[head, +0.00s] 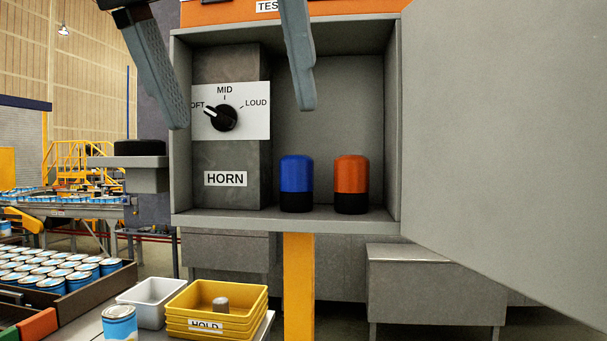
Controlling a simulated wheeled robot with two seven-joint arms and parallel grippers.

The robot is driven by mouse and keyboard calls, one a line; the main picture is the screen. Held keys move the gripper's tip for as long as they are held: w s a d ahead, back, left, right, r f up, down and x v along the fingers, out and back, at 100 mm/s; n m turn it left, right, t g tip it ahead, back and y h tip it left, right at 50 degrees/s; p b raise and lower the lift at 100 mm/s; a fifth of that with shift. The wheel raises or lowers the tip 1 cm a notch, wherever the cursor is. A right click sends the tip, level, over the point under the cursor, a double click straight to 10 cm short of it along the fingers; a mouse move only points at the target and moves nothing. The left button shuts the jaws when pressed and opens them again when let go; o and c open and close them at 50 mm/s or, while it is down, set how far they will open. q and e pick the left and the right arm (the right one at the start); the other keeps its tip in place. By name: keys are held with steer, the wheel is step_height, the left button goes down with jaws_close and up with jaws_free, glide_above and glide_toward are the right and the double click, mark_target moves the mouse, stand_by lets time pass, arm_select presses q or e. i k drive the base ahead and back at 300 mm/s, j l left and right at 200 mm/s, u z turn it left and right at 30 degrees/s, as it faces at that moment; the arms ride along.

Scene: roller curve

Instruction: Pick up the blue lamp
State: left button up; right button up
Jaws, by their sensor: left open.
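The blue lamp (296,176) stands upright on the floor of an open grey cabinet (343,100). It has a blue rounded top and a black base. An orange lamp (351,177) of the same shape stands just to its right, with a small gap between them. My left gripper (244,118) is open and empty. Its two grey fingers reach down from the top of the picture, wide apart, one at the cabinet's left edge and one above the blue lamp. The fingertips are apart from both lamps. My right gripper does not show.
A horn box (231,165) with a dial (222,118) fills the cabinet's left side. The open cabinet door (505,140) blocks the right. Below are yellow trays (213,308) marked HOLD, a white bin (150,300) and a can (119,324). More cans stand at left.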

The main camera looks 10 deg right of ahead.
mark_target(296, 172)
steer(key=i+l, duration=0.2)
steer(key=i, duration=0.25)
steer(key=i+l, duration=0.25)
steer(key=i, duration=0.2)
